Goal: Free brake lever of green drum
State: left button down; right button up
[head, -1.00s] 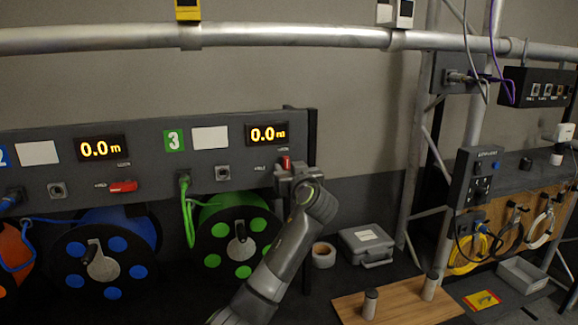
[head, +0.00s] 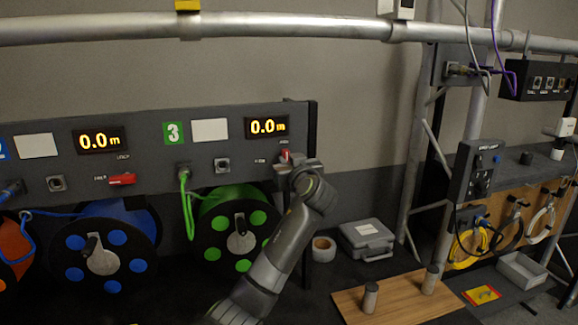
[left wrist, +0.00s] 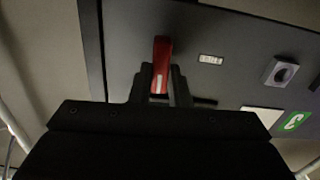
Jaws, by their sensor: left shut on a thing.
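The green drum (head: 210,222) hangs under the grey panel (head: 150,160) at the green number 3 sign. Its red brake lever (head: 285,155) is at the panel's right end, below the 0.0 m display, and looks roughly upright. My left gripper (head: 293,165) is at this lever and partly hides it. In the left wrist view the red lever (left wrist: 161,62) stands between the two dark fingers of my left gripper (left wrist: 160,85), which is shut on it. The lever's base is hidden by the fingers. My right gripper is not in view.
A blue drum (head: 105,250) with its own red lever (head: 121,179) is to the left. A green cable (head: 187,205) hangs in front of the panel. A tape roll (head: 323,249), a grey case (head: 366,240) and a wooden board (head: 400,297) lie to the right.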

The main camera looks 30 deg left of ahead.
pick_arm(q)
jog(key=shift+s+a+f+n+b, duration=0.1)
jog(key=shift+f+n+b, duration=0.1)
jog(key=shift+n+b, duration=3.15)
jog(key=shift+s+a+f+n+b, duration=0.1)
jog(key=shift+f+n+b, duration=0.15)
jog(key=shift+n+b, duration=3.05)
jog(key=shift+s+a+f+n+b, duration=0.15)
jog(key=shift+n+b, duration=1.8)
jog(key=shift+b, duration=2.75)
jog(key=c, duration=1.4)
grip_release()
jog(key=shift+o, duration=0.2)
jog(key=shift+d, duration=0.1)
